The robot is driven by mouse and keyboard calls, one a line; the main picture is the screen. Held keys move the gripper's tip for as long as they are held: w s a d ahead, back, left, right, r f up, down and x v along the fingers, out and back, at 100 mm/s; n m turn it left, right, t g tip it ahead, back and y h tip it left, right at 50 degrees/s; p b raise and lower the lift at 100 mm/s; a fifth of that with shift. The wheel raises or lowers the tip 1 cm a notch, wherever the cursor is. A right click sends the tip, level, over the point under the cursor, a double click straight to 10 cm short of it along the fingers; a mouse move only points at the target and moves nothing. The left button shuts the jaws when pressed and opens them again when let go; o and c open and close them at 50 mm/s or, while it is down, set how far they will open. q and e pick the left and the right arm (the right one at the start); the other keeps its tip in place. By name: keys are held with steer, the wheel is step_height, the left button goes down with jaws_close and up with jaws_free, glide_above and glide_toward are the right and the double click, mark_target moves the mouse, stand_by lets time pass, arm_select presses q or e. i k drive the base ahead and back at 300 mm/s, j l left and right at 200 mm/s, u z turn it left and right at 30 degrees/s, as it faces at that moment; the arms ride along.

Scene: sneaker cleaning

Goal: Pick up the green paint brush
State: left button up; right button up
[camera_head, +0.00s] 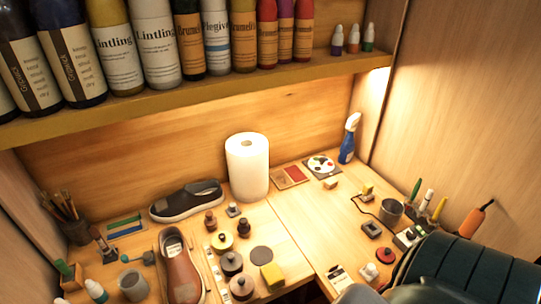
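A slim green-handled tool (414,191), which may be the green paint brush, stands upright at the right of the bench, just behind a grey cup (391,211). Its lower end is partly hidden, so I cannot tell if it is a brush. Another short green-topped item (64,268) stands at the far left front in a wooden holder. A dark ribbed arm part of mine fills the lower right corner. Neither of my grippers shows, and no hold on any tool is visible.
A dark sneaker (187,202), a brown shoe (180,267), a paper roll (247,167) and a blue spray bottle (349,140) stand on the bench. Small jars crowd the middle front. A bottle shelf (200,91) overhangs the back. An orange-handled tool (477,217) leans at right.

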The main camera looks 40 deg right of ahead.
mark_target(417, 187)
steer(key=l+z, duration=0.1)
steer(key=z, duration=0.4)
steer(key=i+z, duration=0.1)
steer(key=z, duration=0.4)
steer(key=l+z, duration=0.1)
steer(key=z, duration=0.4)
steer(key=i+z, duration=0.15)
steer(key=z, duration=0.85)
steer(key=i, duration=0.05)
